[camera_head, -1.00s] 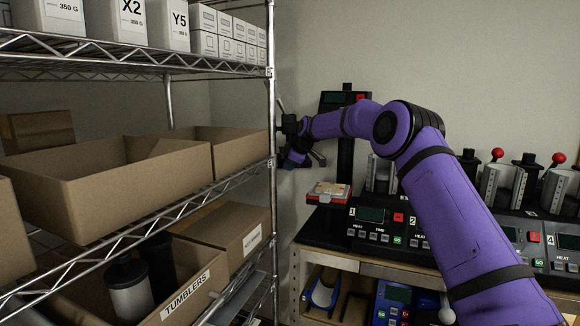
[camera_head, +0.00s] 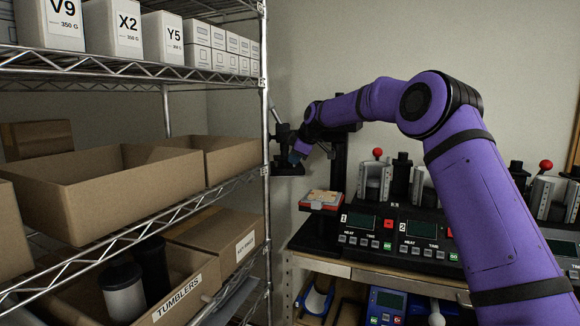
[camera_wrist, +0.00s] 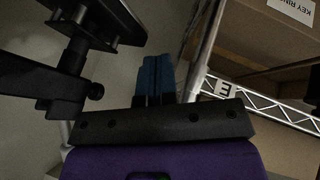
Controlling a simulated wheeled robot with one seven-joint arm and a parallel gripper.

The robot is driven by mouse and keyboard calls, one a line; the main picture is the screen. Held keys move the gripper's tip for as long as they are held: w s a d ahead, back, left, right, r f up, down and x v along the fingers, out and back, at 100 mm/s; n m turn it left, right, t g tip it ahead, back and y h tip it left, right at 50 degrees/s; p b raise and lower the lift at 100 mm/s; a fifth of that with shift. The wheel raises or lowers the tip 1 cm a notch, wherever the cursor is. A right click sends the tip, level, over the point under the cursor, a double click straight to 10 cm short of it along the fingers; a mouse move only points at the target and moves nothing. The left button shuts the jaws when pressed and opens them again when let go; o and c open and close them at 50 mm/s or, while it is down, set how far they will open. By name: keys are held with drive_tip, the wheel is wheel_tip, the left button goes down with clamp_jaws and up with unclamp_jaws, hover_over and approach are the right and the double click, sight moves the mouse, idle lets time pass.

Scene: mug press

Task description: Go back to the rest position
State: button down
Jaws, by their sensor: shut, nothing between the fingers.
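My gripper (camera_wrist: 154,80) is shut and empty in the wrist view, its two blue fingers side by side. In the head view my gripper (camera_head: 296,155) is small and partly hidden, just right of the shelf's front post, in front of a black stand (camera_head: 340,165). My purple arm reaches up from the lower right, bends at a raised elbow and runs left to the gripper. In the wrist view a black bracketed part (camera_wrist: 75,75) lies left of the fingers, and the shelf post (camera_wrist: 203,50) is close on their right.
The wire shelf (camera_head: 130,78) on the left holds white boxes, open cartons (camera_head: 110,185) and a tumblers box (camera_head: 175,290). A press bench with control panels (camera_head: 365,235) stands at the right. The wall above is clear.

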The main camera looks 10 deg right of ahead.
drive_tip(key=s+r+m+h, duration=0.1)
drive_tip(key=s+r+m, duration=0.3)
drive_tip(key=s, duration=1.1)
drive_tip(key=s+r+m+h, duration=0.2)
drive_tip(key=s+r, duration=0.4)
drive_tip(key=s, duration=0.9)
drive_tip(key=s+d+f+m, duration=0.1)
drive_tip(key=s+f+m, duration=0.2)
drive_tip(key=s, duration=0.7)
drive_tip(key=s+d+f+m, duration=0.2)
drive_tip(key=s+f+m, duration=0.1)
drive_tip(key=s, duration=0.8)
drive_tip(key=s+d+f+m+g, duration=0.1)
drive_tip(key=s+f, duration=0.3)
drive_tip(key=s, duration=0.7)
drive_tip(key=shift+d+m+h, duration=0.3)
drive_tip(key=shift+d+m, duration=0.45)
drive_tip(key=shift+m, duration=0.15)
drive_tip(key=c, duration=1.8)
unclamp_jaws()
drive_tip(key=shift+c, duration=0.2)
